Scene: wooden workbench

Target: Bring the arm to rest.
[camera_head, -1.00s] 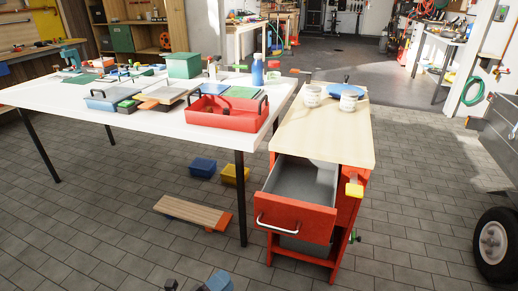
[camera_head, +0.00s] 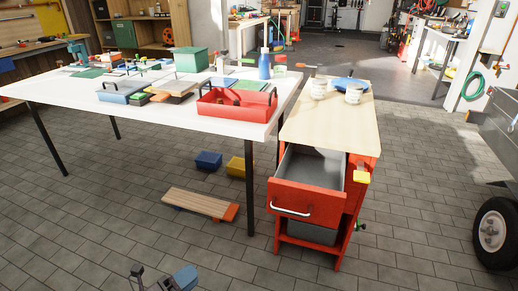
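My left gripper (camera_head: 150,278) shows at the bottom edge of the head view, left of the middle. Its dark fingertips stand apart with nothing seen between them, so it looks open. It is over the floor, in front of the table and clear of it. Part of it is cut off by the picture's edge. My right gripper is out of view.
An orange workbench (camera_head: 345,135) has its drawer (camera_head: 310,205) pulled open. A white table (camera_head: 60,92) bears a red tool tray (camera_head: 237,111) and a green box (camera_head: 191,61). A plank (camera_head: 200,203), a blue bin (camera_head: 208,160) and a yellow bin (camera_head: 236,166) are on the floor.

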